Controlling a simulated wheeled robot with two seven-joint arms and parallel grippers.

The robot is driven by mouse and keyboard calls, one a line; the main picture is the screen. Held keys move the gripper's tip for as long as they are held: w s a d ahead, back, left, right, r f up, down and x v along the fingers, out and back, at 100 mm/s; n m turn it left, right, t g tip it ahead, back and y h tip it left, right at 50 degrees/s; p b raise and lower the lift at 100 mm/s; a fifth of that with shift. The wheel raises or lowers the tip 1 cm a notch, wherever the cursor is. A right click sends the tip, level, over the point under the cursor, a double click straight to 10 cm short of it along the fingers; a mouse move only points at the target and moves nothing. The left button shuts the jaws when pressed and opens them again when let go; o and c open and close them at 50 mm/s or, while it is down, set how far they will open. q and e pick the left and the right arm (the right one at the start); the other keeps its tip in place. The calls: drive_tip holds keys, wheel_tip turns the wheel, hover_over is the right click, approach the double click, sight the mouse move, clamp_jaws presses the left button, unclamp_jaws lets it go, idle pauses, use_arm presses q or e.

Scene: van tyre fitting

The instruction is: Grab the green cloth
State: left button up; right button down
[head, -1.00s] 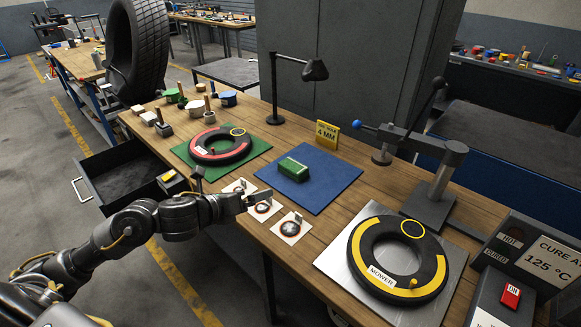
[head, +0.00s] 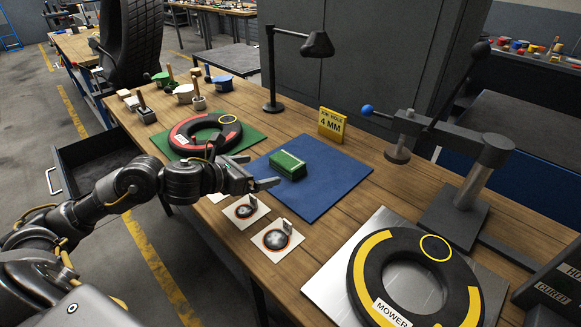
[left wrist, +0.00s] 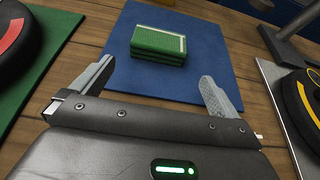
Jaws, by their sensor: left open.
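The green cloth (head: 287,165) is a folded block with a pale stripe, lying on the blue mat (head: 322,190) near its left part. My left gripper (head: 262,184) is open and empty, just short of the cloth on its left front side. In the left wrist view the cloth (left wrist: 158,45) lies ahead of the two spread fingers (left wrist: 158,85), apart from them, with blue mat between. My right gripper is not in view.
A red-marked tyre (head: 205,135) sits on a green mat behind my left arm. Small square cards with round patches (head: 277,238) lie in front of the blue mat. A yellow-marked tyre (head: 365,262), a lamp (head: 272,75) and a yellow 4 MM sign (head: 331,123) stand around.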

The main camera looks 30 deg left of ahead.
sight(280, 166)
use_arm(q)
drive_tip(key=shift+p+x, duration=0.8)
drive_tip(key=shift+x, duration=4.4)
drive_tip(key=shift+a, duration=0.1)
drive_tip(key=shift+c, duration=0.3)
drive_tip(key=c, duration=0.6)
drive_tip(key=shift+r, duration=0.1)
drive_tip(key=shift+c, duration=0.2)
